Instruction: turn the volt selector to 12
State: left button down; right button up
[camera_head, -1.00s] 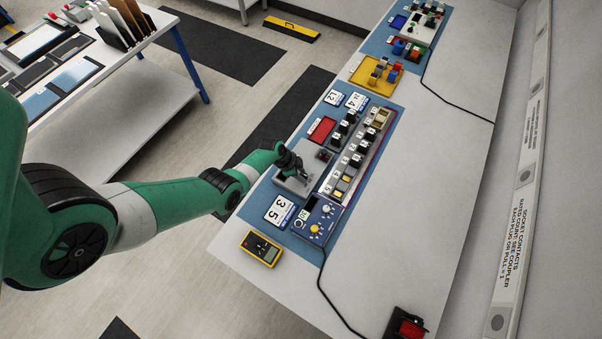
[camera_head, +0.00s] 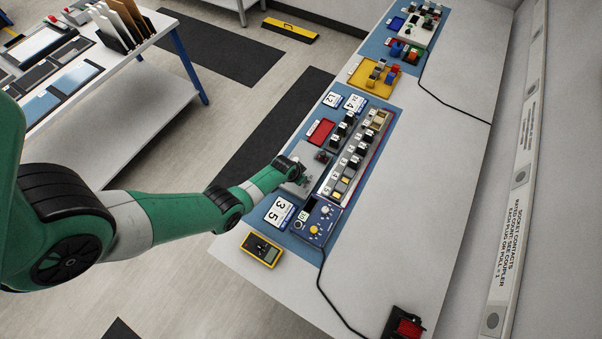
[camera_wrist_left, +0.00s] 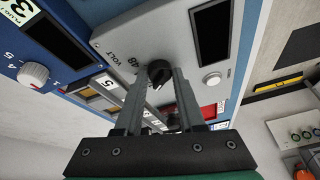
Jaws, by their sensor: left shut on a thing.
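The volt selector is a black knob (camera_wrist_left: 160,72) on a light grey panel (camera_wrist_left: 112,38) in the left wrist view, beside the printed word VOLT and the number 48. My left gripper (camera_wrist_left: 162,76) has its two fingers on either side of the knob and is shut on it. The knob's pointer and the other scale marks are hidden or too small to read. In the head view my left gripper (camera_head: 299,176) is over the grey unit on the blue mat, and it hides the knob there. My right gripper is not in view.
A dark display (camera_wrist_left: 210,35) and a silver button (camera_wrist_left: 212,80) are on the same panel. A blue meter unit (camera_head: 316,221) and a 35 card (camera_head: 280,212) lie close by. A rack of black modules (camera_head: 352,160) stands just right. A yellow multimeter (camera_head: 260,250) lies near the bench edge.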

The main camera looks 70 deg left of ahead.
pick_arm(q)
jog(key=shift+n, duration=0.6)
jog(key=c, duration=0.5)
grip_release()
jog(key=p+v, duration=0.4)
jog(key=v, duration=0.1)
jog(key=p+v, duration=0.5)
jog(key=v, duration=0.1)
jog(key=shift+d+r, duration=0.3)
